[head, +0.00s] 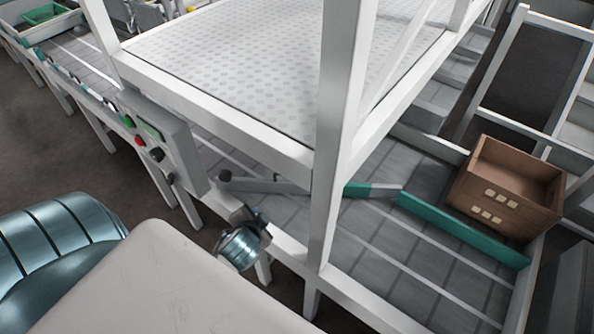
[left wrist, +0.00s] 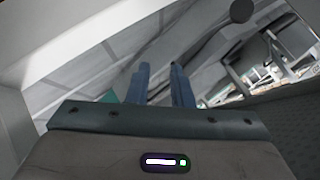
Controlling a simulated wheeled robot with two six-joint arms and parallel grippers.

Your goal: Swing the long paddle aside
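The long paddle (head: 265,186) is a grey bar with a dark knob (head: 224,175) at its left end. It lies slantwise over the grey belt. A white post hides its middle; right of the post its teal part (head: 358,188) shows. In the left wrist view, the knob (left wrist: 241,10) is at the top and a teal piece (left wrist: 108,97) shows left of the fingers. My left gripper (left wrist: 160,68) has its two blue-grey fingers apart, with a gap between them and nothing clearly held. In the head view my left wrist is near the belt's front edge; its fingers are not clear. My right gripper is not in view.
A white frame post (head: 337,130) and a patterned top panel (head: 235,60) stand close over the belt. A control box (head: 160,145) with buttons is at the left. A teal bar (head: 460,230) crosses the belt beside a brown box (head: 510,185) at the right.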

